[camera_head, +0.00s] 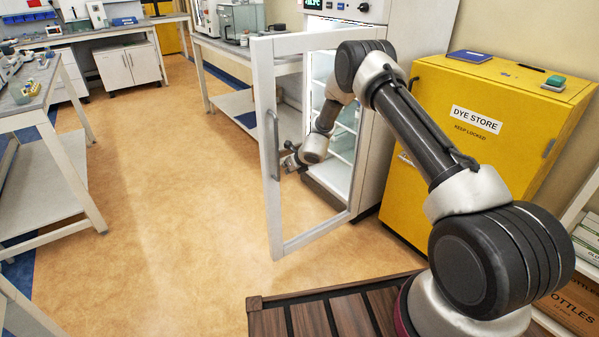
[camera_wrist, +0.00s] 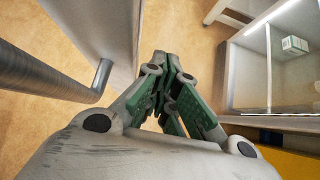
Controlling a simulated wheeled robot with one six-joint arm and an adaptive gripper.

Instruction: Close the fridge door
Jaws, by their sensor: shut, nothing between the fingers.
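The fridge (camera_head: 378,120) stands at the centre right of the head view, its lit shelves showing. Its white-framed glass door (camera_head: 264,115) is swung wide open toward me, with a grey vertical handle (camera_head: 274,145) on its outer face. My gripper (camera_head: 290,161) is at the door's height near the handle, partly hidden behind the door frame and glass. In the wrist view my gripper (camera_wrist: 165,62) is shut and empty. The door edge (camera_wrist: 118,40) and the handle bar (camera_wrist: 45,68) lie left of the fingers; the fridge interior (camera_wrist: 285,70) is at right. I cannot tell whether the fingers touch the door.
A yellow dye store cabinet (camera_head: 478,125) stands right of the fridge. A workbench (camera_head: 237,103) with equipment is behind the door. Another bench (camera_head: 50,165) is at far left. The tan floor (camera_head: 170,220) between is clear.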

